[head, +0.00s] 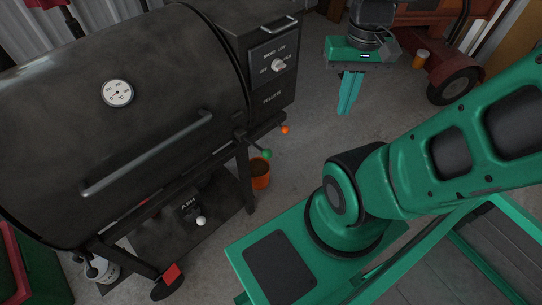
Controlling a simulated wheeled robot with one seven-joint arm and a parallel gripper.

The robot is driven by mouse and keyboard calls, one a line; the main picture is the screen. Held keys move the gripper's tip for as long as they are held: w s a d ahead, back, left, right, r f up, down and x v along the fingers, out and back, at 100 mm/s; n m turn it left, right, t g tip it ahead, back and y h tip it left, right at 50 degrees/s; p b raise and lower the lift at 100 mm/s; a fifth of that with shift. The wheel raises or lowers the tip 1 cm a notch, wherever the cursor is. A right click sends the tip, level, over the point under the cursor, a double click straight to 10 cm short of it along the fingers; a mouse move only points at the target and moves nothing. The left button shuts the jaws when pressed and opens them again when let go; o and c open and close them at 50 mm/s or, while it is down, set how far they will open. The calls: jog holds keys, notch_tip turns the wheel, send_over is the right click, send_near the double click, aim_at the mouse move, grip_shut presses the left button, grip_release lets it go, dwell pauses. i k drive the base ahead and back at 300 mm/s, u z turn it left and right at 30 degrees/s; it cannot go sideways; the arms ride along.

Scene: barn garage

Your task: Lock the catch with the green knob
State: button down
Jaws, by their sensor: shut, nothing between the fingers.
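A green knob (266,154) sits on a dark lever at the right end of the black grill (150,110), below the pellet box. The catch details around the knob are too small to make out, so I cannot tell its position. My gripper (346,108) hangs in the air to the right of the grill, above and to the right of the green knob, clear of it. Its cyan fingers are together and hold nothing.
An orange knob (285,129) is close to the green one. The pellet box (268,65) has a dial and a top handle. An orange bucket (261,172) stands below. A red wheeled machine (440,65) is at the back right. Concrete floor between is free.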

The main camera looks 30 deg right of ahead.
aim_at(266, 154)
jog(key=u, duration=1.5)
jog(key=k, duration=1.4)
jog(key=z, duration=1.6)
jog(key=i, duration=1)
